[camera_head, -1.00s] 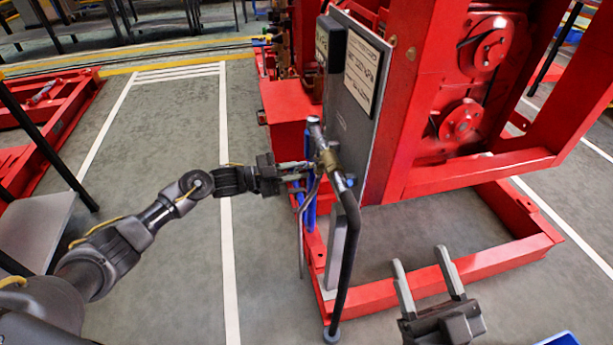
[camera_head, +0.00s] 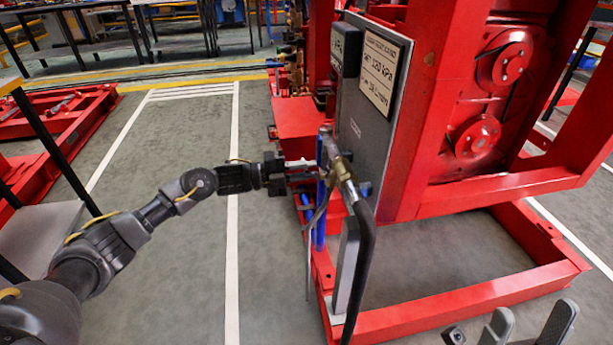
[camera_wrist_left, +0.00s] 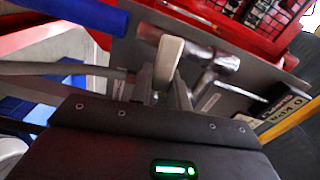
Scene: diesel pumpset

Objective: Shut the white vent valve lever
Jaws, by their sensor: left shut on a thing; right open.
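My left gripper (camera_head: 300,172) reaches in from the left to the pipework beside the grey panel (camera_head: 372,105). In the left wrist view a white lever (camera_wrist_left: 168,60) stands between the gripper's fingers (camera_wrist_left: 167,92), which are shut on it. A metal pipe fitting (camera_wrist_left: 205,58) lies just beyond the lever. In the head view the lever is small and mostly hidden by the gripper, so its exact angle cannot be told. My right gripper (camera_head: 528,328) is open and empty at the bottom right, partly cut off by the frame edge.
A brass fitting (camera_head: 345,172) and a black hose (camera_head: 362,265) stand close right of the left gripper. Blue pipes (camera_head: 320,190) run behind it. The red pumpset frame (camera_head: 470,305) fills the right side. Grey floor (camera_head: 185,270) is clear at left.

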